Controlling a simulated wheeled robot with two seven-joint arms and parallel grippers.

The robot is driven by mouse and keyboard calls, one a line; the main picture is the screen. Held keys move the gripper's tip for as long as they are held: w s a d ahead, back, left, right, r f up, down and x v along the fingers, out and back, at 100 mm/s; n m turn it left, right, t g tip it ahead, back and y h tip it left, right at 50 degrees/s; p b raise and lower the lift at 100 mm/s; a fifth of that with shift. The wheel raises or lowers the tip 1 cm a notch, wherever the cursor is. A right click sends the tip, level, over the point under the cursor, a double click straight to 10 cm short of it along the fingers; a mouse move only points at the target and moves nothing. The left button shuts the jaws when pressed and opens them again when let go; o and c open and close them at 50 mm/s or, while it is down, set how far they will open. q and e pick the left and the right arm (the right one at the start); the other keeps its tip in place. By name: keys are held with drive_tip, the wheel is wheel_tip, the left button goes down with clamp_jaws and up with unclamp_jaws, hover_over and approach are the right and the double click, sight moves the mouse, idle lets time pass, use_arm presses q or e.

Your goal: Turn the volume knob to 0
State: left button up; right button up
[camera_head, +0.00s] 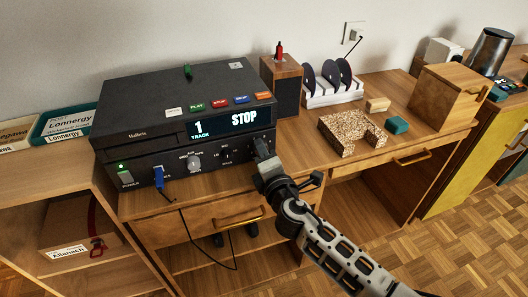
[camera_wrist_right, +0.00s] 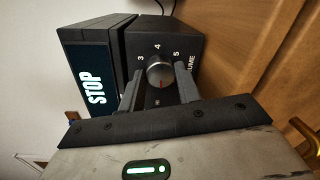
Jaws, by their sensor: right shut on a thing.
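The black CD player (camera_head: 185,110) stands on the wooden desk, its display reading "1 TRACK STOP". My right gripper (camera_head: 264,160) reaches the right end of its front. In the right wrist view, my right gripper (camera_wrist_right: 159,80) is shut on the round grey volume knob (camera_wrist_right: 159,70), one finger on each side. A red mark shows on the knob, towards the bottom of the picture. The numbers 3, 4 and 5 and part of the word "VOLUME" show around it. Other scale marks are hidden or unclear. In the head view my gripper hides the knob. My left gripper is not in view.
A blue plug (camera_head: 159,180) with a cable sits in the player's front. A wooden speaker (camera_head: 283,85) stands right of the player, with a disc rack (camera_head: 335,97) beyond. A cork block (camera_head: 350,130) and a wooden box (camera_head: 447,95) stand further right. Drawer handles stick out below.

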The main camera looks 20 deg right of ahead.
drive_tip(key=n, duration=0.3)
drive_tip(key=shift+n+p, duration=0.3)
drive_tip(key=shift+f+n+h+p, duration=0.1)
drive_tip(key=shift+n+h+p, duration=0.25)
drive_tip(key=shift+n, duration=1.55)
drive_tip(key=o, duration=1)
drive_tip(key=shift+s, duration=0.1)
drive_tip(key=s, duration=0.5)
drive_tip(key=s+b, duration=0.1)
drive_tip(key=s, duration=0.9)
drive_tip(key=shift+s+a+r+b, duration=0.2)
drive_tip(key=shift+s+a+b, duration=0.05)
drive_tip(key=shift+s+b, duration=0.15)
